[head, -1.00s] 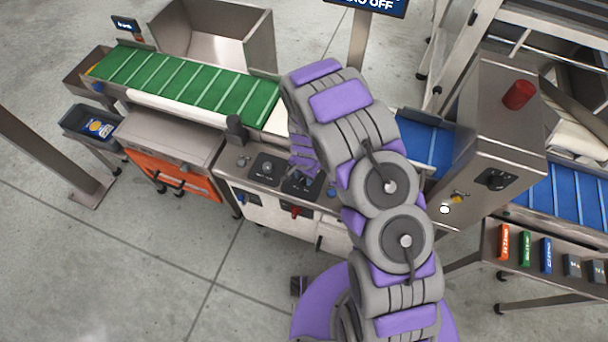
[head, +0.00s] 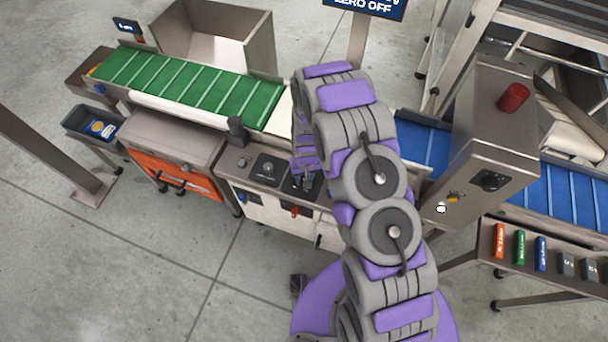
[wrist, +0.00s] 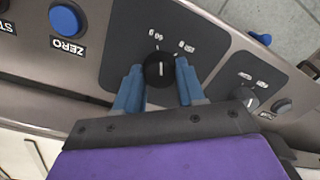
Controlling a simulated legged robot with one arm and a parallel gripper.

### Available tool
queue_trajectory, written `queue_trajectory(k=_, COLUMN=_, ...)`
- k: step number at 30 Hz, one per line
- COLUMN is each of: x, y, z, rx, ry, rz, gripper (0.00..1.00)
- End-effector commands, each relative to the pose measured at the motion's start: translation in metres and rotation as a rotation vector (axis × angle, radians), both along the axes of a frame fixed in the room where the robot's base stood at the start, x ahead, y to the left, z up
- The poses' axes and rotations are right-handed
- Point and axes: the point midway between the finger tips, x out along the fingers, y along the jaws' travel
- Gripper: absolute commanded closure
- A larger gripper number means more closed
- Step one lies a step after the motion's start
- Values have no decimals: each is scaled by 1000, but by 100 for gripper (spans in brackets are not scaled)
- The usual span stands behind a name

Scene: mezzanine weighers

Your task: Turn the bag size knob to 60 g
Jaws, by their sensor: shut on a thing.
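The bag size knob (wrist: 159,70) is a round black dial with a white line, on a dark plate of the control panel. In the wrist view two labels, upside down, lie above it; they look like 60 g (wrist: 155,35) and 150 g (wrist: 187,47). The white line stands nearly upright in the picture, closer to the 60 g side. My gripper (wrist: 160,84) has its blue fingers on either side of the knob, shut on it. In the head view my gripper (head: 307,181) is at the panel's right dark plate, and the knob is hidden.
Beside the knob are a blue ZERO button (wrist: 66,20) and a second black dial (wrist: 245,97). In the head view a dark upright post (head: 236,130) stands on the panel's left. A green belt (head: 190,85) lies behind, a metal housing (head: 485,130) to the right.

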Motion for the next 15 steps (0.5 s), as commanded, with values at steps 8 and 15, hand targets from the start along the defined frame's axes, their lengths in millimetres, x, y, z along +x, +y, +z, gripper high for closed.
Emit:
queue_trajectory(k=8, x=3, y=1, z=2, rx=1, ry=-9, rz=106, gripper=92)
queue_trajectory(k=15, x=3, y=1, z=2, rx=2, ry=-9, rz=134, gripper=91)
